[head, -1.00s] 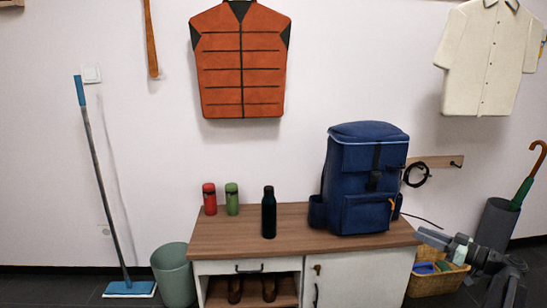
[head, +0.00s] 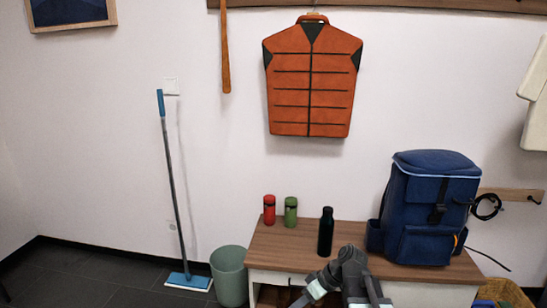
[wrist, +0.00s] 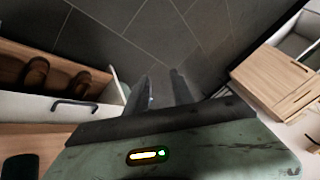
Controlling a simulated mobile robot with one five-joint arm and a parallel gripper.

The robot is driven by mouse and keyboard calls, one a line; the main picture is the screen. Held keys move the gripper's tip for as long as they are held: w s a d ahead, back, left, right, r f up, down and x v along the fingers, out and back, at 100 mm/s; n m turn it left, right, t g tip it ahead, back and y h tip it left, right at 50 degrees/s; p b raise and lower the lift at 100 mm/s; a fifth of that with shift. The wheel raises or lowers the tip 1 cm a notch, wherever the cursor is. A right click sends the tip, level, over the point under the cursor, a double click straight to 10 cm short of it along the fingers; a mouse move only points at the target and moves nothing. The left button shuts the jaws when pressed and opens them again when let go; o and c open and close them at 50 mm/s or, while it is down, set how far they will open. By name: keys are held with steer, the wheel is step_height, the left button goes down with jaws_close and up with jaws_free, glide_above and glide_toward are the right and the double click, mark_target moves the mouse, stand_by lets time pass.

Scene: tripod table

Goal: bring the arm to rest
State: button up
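My arm is folded in front of the bench in the head view, and its far end runs down toward the bottom edge. My gripper (wrist: 164,90) shows in the wrist view as two dark fingers pointing at the grey tiled floor (wrist: 210,30). A narrow gap with floor in it shows between the fingers, and nothing is held there. The wooden-topped bench (head: 290,240) stands behind my arm, which hides part of its front.
On the bench are a red bottle (head: 269,210), a green bottle (head: 291,212), a black bottle (head: 326,232) and a blue backpack (head: 430,208). A bin (head: 229,277) and mop (head: 186,281) stand left. A basket (head: 508,292) is at right.

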steer(key=s+d+f+m+h, duration=0.4)
steer(key=s+d+m+h, duration=0.25)
steer(key=d+m, duration=0.3)
step_height(320, 180, up, 38)
steer(key=p, duration=3.8)
steer(key=shift+w+a+g+h, duration=0.15)
steer(key=shift+w+g+h, duration=0.2)
steer(key=shift+w, duration=0.1)
